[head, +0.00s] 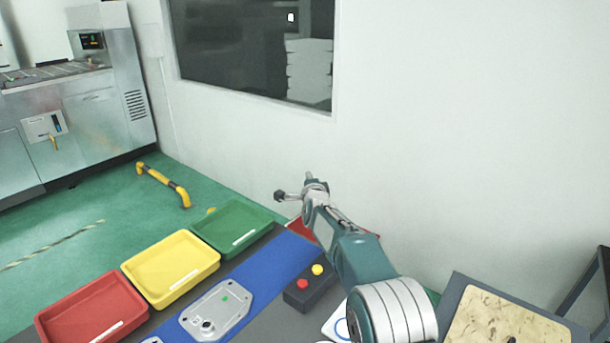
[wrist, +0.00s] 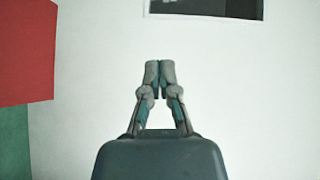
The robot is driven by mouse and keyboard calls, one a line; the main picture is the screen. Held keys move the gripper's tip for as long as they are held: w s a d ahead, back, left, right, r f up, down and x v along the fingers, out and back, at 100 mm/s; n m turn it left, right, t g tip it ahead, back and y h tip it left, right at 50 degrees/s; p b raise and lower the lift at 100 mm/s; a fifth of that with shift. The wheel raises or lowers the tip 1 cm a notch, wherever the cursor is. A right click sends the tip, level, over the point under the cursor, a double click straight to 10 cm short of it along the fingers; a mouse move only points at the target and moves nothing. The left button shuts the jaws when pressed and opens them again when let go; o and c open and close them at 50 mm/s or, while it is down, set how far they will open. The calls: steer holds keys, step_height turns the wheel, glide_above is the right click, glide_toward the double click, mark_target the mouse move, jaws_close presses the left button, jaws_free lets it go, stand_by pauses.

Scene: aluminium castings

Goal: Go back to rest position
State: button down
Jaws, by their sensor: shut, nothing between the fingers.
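My gripper (wrist: 160,72) is shut and empty in the wrist view, its two fingertips together in front of a white wall. In the head view my arm reaches up from the lower right. There its end (head: 308,182) is raised over the far end of the table, in front of the wall, apart from the objects on the table. An aluminium casting (head: 217,311), a flat grey plate with a green dot, lies on the blue mat (head: 263,270).
Red (head: 92,311), yellow (head: 172,268) and green (head: 232,228) trays line the table's left side. A dark box with red and yellow buttons (head: 309,289) stands beside my arm. A tan board (head: 503,322) is at lower right. A yellow floor barrier (head: 164,184) stands beyond.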

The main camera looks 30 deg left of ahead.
steer(key=s+d+r+n+g+h, duration=0.1)
steer(key=s+d+r+n+h, duration=0.2)
steer(key=d+r, duration=1)
steer(key=s+d+n+g+h, duration=0.1)
steer(key=s+d, duration=0.2)
steer(key=d, duration=0.4)
steer(key=s+d+r+n+h, duration=0.1)
steer(key=s+d, duration=0.2)
steer(key=d, duration=0.4)
steer(key=s+d+n+g, duration=0.1)
steer(key=s+d, duration=0.2)
steer(key=d, duration=0.4)
steer(key=s+d+f+n+g+h, duration=0.1)
steer(key=s+d+f, duration=0.2)
steer(key=s+d, duration=0.4)
steer(key=s+d+f+n+g+h, duration=0.1)
steer(key=s+d+f+g+h, duration=0.1)
steer(key=s+d, duration=0.5)
steer(key=s+d+f+n+g+h, duration=0.2)
steer(key=s+d, duration=0.6)
steer(key=s, duration=0.8)
step_height(320, 180, down, 3)
steer(key=shift+s+r, duration=0.1)
steer(key=shift+s, duration=0.3)
